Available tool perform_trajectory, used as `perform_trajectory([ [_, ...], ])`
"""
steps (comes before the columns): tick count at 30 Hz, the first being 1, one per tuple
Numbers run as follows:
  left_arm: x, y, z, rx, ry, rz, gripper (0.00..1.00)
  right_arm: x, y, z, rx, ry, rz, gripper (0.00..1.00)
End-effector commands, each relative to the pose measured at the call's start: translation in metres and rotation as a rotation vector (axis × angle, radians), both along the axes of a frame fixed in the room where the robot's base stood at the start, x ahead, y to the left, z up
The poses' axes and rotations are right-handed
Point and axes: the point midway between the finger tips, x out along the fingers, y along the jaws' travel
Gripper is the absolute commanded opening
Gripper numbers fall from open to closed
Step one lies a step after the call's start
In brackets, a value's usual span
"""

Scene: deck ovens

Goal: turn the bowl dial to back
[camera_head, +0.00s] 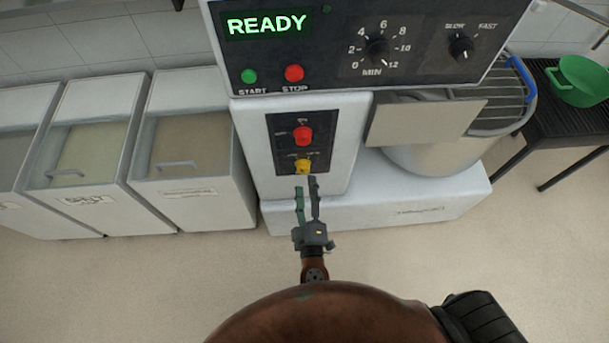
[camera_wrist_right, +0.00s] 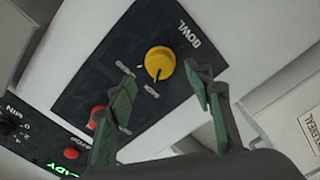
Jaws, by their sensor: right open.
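The bowl dial (camera_head: 302,167) is a yellow knob low on the dark panel of the mixer's column. In the right wrist view the dial (camera_wrist_right: 160,62) sits beside the word BOWL, with a dark pointer line towards the picture's bottom. The small position labels around it are too blurred to read. My right gripper (camera_head: 306,187) is open just below and in front of the dial. In the right wrist view its fingertips (camera_wrist_right: 158,72) lie to either side of the dial, apart from it and holding nothing. My left gripper is not in view.
A red knob (camera_head: 302,135) is right above the dial on the same panel. The upper panel has a green START button (camera_head: 249,76), a red STOP button (camera_head: 294,73) and a READY display (camera_head: 267,24). The mixer bowl (camera_head: 440,158) stands right, white bins (camera_head: 190,195) left.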

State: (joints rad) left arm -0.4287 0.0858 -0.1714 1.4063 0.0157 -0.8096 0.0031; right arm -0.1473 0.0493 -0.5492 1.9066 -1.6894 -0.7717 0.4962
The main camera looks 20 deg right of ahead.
Motion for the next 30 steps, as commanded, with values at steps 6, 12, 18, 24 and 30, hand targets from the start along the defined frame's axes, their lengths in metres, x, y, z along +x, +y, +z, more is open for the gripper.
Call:
perform_trajectory([
  [6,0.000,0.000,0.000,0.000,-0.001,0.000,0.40,-0.040,0.012,0.000,-0.001,0.001,0.001,0.47],
  [12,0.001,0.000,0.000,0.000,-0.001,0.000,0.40,-0.058,0.017,0.001,-0.002,-0.002,0.000,0.47],
  [18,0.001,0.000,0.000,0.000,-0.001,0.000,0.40,-0.060,0.017,0.001,-0.001,-0.002,0.000,0.47],
  [24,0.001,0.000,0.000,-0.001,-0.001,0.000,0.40,-0.060,0.017,0.001,-0.001,-0.002,0.000,0.47],
  [30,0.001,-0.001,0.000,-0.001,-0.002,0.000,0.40,-0.060,0.017,0.001,-0.001,-0.002,0.000,0.47],
])
